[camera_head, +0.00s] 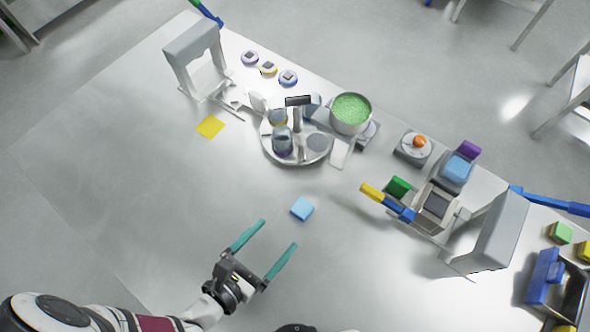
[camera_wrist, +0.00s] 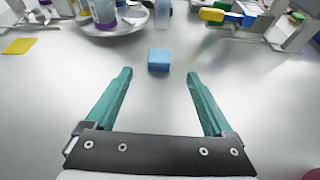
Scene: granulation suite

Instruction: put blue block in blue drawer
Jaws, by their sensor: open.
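The light blue block (camera_head: 301,208) sits alone on the grey metal table. It also shows in the wrist view (camera_wrist: 159,60), just beyond and between my fingertips. My gripper (camera_head: 279,234) has two teal fingers spread wide, with nothing between them. Its tips point toward the block, a short gap away. A blue-fronted, open box-like part (camera_head: 545,277) at the far right edge looks like the blue drawer.
A round tray (camera_head: 298,158) with jars stands behind the block, beside a pot of green granules (camera_head: 351,112). A device with yellow and blue handles (camera_head: 388,200) and a grey upright stand (camera_head: 492,235) lie between block and drawer. The table's left and front are clear.

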